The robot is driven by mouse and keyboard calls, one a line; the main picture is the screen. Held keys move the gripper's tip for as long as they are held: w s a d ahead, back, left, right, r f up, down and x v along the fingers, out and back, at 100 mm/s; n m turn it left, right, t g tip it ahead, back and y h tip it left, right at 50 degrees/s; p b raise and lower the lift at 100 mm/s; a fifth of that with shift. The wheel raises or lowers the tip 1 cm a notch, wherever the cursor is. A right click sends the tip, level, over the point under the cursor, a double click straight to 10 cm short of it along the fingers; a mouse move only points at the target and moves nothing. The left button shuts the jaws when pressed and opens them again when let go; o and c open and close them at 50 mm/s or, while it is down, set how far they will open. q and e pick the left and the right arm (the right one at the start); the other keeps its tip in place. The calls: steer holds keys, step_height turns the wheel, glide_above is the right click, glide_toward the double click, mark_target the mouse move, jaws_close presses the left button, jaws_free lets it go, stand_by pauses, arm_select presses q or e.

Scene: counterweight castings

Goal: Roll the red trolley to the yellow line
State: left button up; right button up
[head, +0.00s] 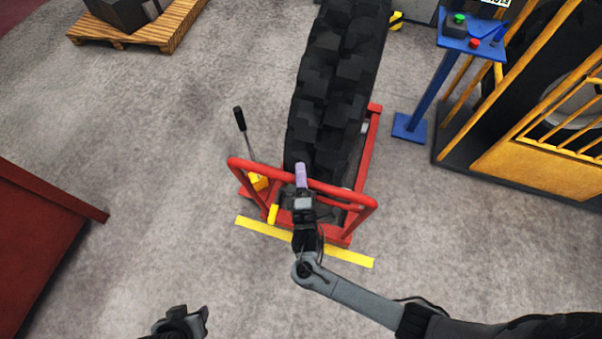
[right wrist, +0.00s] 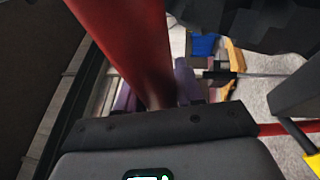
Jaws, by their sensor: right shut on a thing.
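The red trolley (head: 372,150) carries a large black tyre (head: 335,75) standing upright. Its red push handle (head: 250,167) is at the near end. The yellow line (head: 345,256) lies on the floor at the trolley's near end, and the trolley's frame overlaps its middle part in the head view. My right gripper (head: 302,178) is shut on the handle; the right wrist view shows the red bar (right wrist: 130,45) between its purple finger pads (right wrist: 155,92). My left gripper (head: 192,318) is at the bottom edge, away from the trolley; its jaw opening is unclear.
A blue stand (head: 430,95) with buttons and a yellow-framed rack (head: 530,160) stand on the right. A wooden pallet (head: 160,35) with a dark block (head: 125,10) is at upper left. A red cabinet (head: 35,230) is at left. The floor between cabinet and trolley is clear.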

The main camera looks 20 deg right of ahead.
jaws_close()
steer(key=shift+s+a, duration=0.1)
